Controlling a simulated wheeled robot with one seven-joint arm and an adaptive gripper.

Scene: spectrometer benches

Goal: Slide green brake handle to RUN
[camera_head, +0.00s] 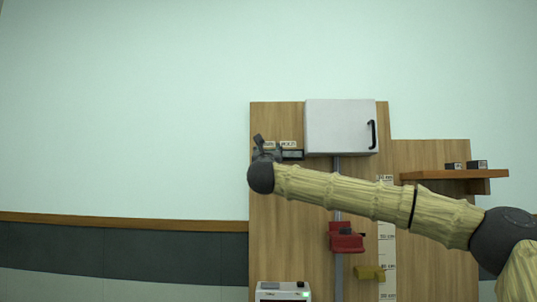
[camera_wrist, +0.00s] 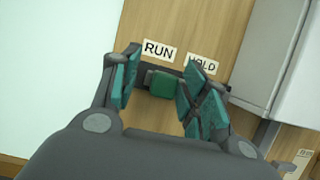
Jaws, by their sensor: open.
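The green brake handle (camera_wrist: 162,84) is a small block on a dark horizontal rail (camera_wrist: 142,72) on the wooden panel. In the wrist view it lies just below the RUN label (camera_wrist: 158,50), left of the HOLD label (camera_wrist: 201,64). My gripper (camera_wrist: 159,78) is open, with one teal-padded finger left of the handle and the other right of it. The right finger seems close to the handle's edge; I cannot tell whether it touches. In the head view my gripper (camera_head: 264,147) is at the panel's upper left, and I cannot make out the handle there.
A white cabinet (camera_head: 334,128) with a black handle stands just right of the rail. Below are a red bracket (camera_head: 346,243), a yellow piece (camera_head: 369,273) and a white device (camera_head: 284,292). An orange-brown shelf (camera_head: 450,174) holds dark blocks. The wall left of the panel is clear.

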